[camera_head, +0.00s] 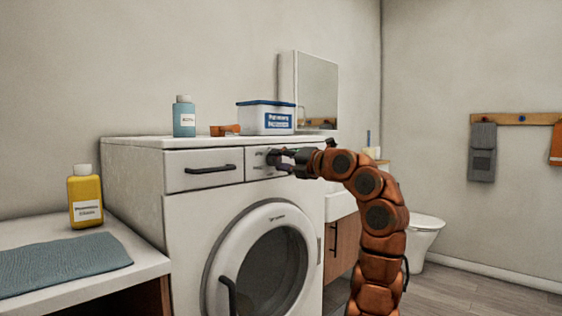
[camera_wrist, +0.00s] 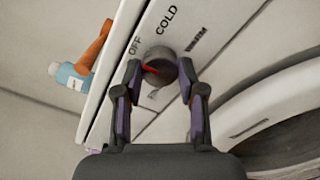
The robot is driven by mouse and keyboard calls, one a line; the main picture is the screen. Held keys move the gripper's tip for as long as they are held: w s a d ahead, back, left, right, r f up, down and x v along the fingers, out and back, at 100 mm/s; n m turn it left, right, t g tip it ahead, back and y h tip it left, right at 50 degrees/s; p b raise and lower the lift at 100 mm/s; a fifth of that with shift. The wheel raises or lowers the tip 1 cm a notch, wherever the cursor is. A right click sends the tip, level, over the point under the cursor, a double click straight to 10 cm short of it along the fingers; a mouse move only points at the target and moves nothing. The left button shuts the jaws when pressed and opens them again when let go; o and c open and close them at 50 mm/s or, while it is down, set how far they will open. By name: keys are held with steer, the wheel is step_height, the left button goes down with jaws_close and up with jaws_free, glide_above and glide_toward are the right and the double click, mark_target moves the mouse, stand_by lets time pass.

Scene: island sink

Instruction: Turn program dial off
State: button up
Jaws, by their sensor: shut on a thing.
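The program dial (camera_wrist: 158,64) is a dark round knob with a red mark on its face, on the washing machine's white control panel. The labels OFF (camera_wrist: 135,45), COLD (camera_wrist: 167,20) and WARM (camera_wrist: 197,40) are printed around it. In the wrist view the red mark lies on the left part of the knob; its exact setting is hard to tell. My gripper (camera_wrist: 158,72) is shut on the dial, one finger on each side. In the head view my gripper (camera_head: 279,161) is at the panel of the washing machine (camera_head: 185,225) and hides most of the dial.
On the machine's top are a blue bottle (camera_head: 184,120), an orange scoop (camera_head: 225,130) and a white-and-blue box (camera_head: 266,118). The drawer handle (camera_head: 210,169) is left of my gripper. The round door (camera_head: 268,265) is below. A yellow bottle (camera_head: 85,200) stands on the left counter.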

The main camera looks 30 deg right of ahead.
stand_by(0.5)
steer(key=o, duration=1.1)
steer(key=shift+o, duration=0.2)
steer(key=shift+s, duration=0.1)
steer(key=v, duration=1.1)
steer(key=shift+s, duration=0.4)
steer(key=shift+d, duration=0.15)
